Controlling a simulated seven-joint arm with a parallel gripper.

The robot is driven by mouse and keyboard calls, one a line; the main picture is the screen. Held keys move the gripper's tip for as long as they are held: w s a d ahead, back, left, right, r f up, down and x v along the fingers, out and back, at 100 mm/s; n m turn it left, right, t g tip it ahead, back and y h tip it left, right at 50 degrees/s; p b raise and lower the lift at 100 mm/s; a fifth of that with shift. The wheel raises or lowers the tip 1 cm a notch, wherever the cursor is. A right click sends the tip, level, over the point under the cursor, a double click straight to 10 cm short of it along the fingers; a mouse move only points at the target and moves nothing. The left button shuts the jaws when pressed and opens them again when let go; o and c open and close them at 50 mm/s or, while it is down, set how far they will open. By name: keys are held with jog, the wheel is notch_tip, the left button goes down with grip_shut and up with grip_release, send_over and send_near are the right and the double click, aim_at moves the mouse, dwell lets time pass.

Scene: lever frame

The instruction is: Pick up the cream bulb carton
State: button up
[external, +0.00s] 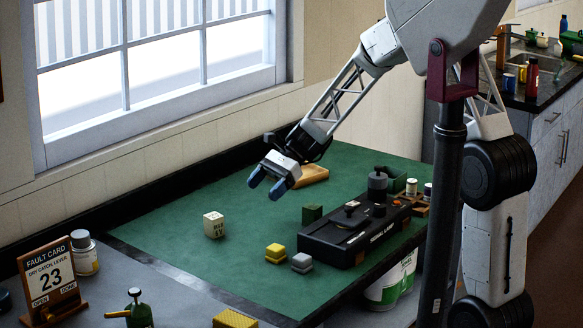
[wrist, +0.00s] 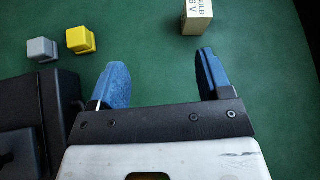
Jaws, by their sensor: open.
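The cream bulb carton (external: 213,224) is a small upright box with dark lettering. It stands on the green mat (external: 160,215), left of the black lever frame. In the wrist view the carton (wrist: 197,16) is at the top edge, partly cut off, beyond the right fingertip. My gripper (external: 267,189) has blue fingers and hangs above the mat, up and to the right of the carton in the external view. In the wrist view my gripper (wrist: 160,70) is open, with only bare mat between its fingers. It does not touch the carton.
The black lever frame (external: 345,240) stands right of the carton. The mat around the carton is clear.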

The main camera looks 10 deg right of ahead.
jog(key=m+g+y, duration=0.1)
jog(key=m+y, duration=0.1)
send_near(220, 215)
jog(key=x, duration=0.4)
jog(key=shift+w+a+f, duration=0.2)
jog(key=shift+w+f, duration=0.05)
jog(key=shift+w, duration=0.1)
jog(key=shift+x, duration=1.25)
jog(key=shift+x, duration=2.6)
jog(key=shift+f, duration=0.15)
